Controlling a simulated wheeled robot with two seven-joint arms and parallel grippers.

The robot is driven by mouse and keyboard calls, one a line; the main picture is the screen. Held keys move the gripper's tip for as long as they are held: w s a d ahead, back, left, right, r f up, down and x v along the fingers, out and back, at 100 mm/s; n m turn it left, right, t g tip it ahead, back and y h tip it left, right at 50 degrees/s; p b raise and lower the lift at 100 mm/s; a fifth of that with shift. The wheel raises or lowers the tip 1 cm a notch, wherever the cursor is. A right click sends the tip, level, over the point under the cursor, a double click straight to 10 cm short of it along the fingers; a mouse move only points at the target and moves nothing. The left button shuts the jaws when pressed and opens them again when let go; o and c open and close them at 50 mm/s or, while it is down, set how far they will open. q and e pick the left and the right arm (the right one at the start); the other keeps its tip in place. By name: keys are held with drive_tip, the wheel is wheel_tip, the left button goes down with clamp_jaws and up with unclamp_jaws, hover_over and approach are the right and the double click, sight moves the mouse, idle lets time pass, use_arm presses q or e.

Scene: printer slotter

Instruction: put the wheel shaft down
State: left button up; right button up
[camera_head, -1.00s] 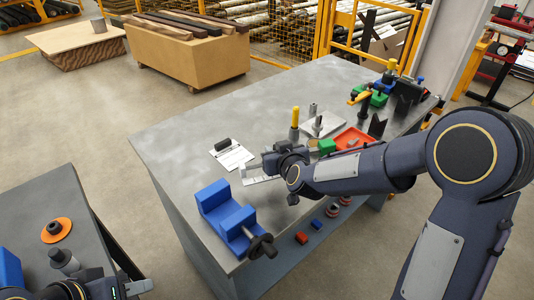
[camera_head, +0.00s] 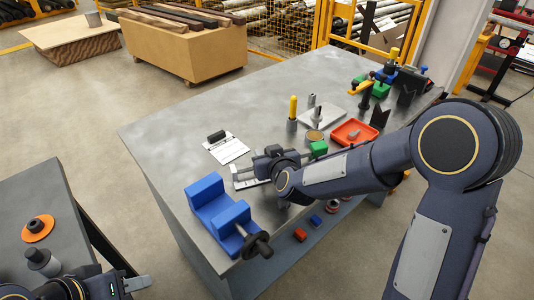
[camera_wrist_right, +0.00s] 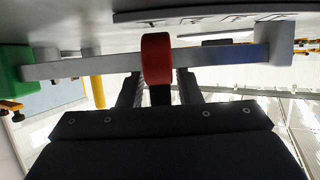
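My right gripper (camera_head: 253,174) is behind and to the right of the block, low over the table by a pale bar (camera_head: 243,184). In the right wrist view, its two fingers (camera_wrist_right: 159,88) stand apart, with gaps either side of a red band (camera_wrist_right: 157,58) on a long grey bar (camera_wrist_right: 220,56). My left gripper (camera_head: 132,285) is at the bottom left; its opening is unclear.
A clipboard (camera_head: 227,149) lies behind the right gripper. A yellow-handled tool (camera_head: 293,108), a red tray (camera_head: 354,132) and a green block (camera_head: 318,149) stand further right. A second table (camera_head: 60,205) holds an orange disc (camera_head: 38,229).

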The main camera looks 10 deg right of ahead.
drive_tip(key=shift+o, duration=0.8)
drive_tip(key=shift+r+p, duration=0.3)
drive_tip(key=p+v, duration=0.1)
drive_tip(key=v, duration=1.1)
drive_tip(key=shift+f, duration=0.15)
drive_tip(key=s+d+m+g, duration=0.2)
drive_tip(key=s+d, duration=0.3)
drive_tip(key=s, duration=0.6)
drive_tip(key=s+d+m+g+y, duration=0.1)
drive_tip(key=s+d+g, duration=0.4)
drive_tip(key=s, duration=0.6)
drive_tip(key=shift+s+f+m+g, duration=0.15)
drive_tip(key=shift+m+g, duration=0.15)
drive_tip(key=shift+m, duration=0.2)
drive_tip(key=shift+d, duration=0.1)
